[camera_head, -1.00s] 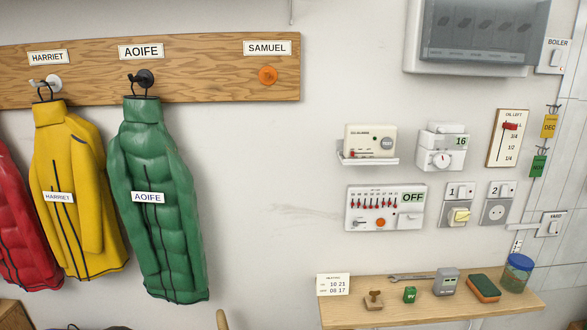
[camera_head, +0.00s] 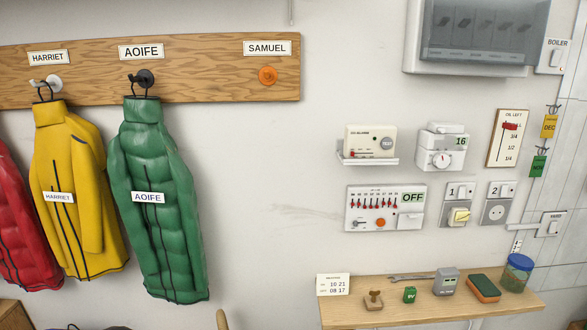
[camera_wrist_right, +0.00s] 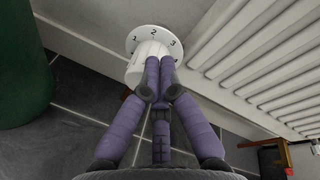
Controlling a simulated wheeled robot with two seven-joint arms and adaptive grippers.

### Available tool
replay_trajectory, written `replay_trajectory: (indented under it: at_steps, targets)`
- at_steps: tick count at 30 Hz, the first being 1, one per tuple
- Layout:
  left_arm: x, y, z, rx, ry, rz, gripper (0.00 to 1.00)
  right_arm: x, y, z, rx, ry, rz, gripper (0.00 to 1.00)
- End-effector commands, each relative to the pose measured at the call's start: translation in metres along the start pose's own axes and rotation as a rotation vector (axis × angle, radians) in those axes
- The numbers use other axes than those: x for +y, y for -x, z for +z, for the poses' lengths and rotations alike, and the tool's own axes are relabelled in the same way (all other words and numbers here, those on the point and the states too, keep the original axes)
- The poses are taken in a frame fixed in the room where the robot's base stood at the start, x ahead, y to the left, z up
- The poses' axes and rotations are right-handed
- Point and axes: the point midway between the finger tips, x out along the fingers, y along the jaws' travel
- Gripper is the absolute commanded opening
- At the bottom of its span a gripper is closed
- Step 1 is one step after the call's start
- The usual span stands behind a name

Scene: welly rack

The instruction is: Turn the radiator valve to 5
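The radiator valve (camera_wrist_right: 149,47) shows in the right wrist view at the top centre, a white knob with a round numbered collar. The numbers 1, 2 and 3 can be read on the collar; 5 and any pointer mark cannot be made out. My right gripper (camera_wrist_right: 159,72) has its purple fingers drawn together at the knob and overlaps its near side. Whether the fingertips hold part of the knob or only rest against it is hidden. My left gripper is in neither current view.
A white ribbed radiator (camera_wrist_right: 272,50) stands right of the valve. A dark green object (camera_wrist_right: 22,65) is at left on the grey tiled floor (camera_wrist_right: 70,105). The head view shows coats on a wooden rack (camera_head: 205,75), wall controls and a small shelf (camera_head: 440,306).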

Motion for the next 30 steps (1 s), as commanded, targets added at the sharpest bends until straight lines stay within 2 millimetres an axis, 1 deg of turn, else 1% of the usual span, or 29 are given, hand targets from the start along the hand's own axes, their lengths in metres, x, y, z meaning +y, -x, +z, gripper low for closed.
replay_trajectory:
  at_steps: [30]
  targets:
    - [0.000,0.000,0.000,0.000,0.000,0.000,0.00,0.001,0.001,-0.024,0.002,-0.002,0.003,0.00]
